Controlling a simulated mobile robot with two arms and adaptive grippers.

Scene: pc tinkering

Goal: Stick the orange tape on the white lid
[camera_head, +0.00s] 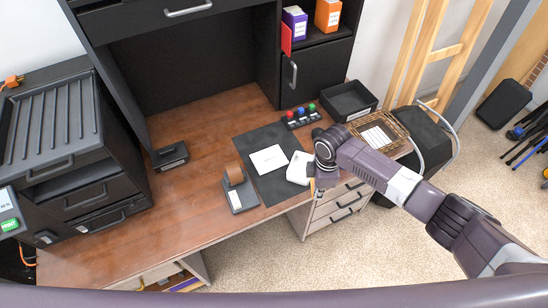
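A brown-orange tape roll (234,172) stands in a dark dispenser (241,196) on the desk, at the left edge of a black mat (269,186). A flat white square (269,159) lies on the mat. A white rounded piece (298,168) sits at the mat's right side, partly behind my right gripper; I cannot tell which white piece is the lid. My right gripper (314,184) points down at the desk's front edge, beside the rounded piece. A small orange patch (312,186) shows at its tip; its fingers are too hidden to read. My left gripper is out of view.
A button box (301,117) and an open black tray (348,101) stand behind the mat. A wicker basket (381,133) is right of my gripper. A black drawer unit (70,150) fills the left. The desk's left-middle is mostly clear.

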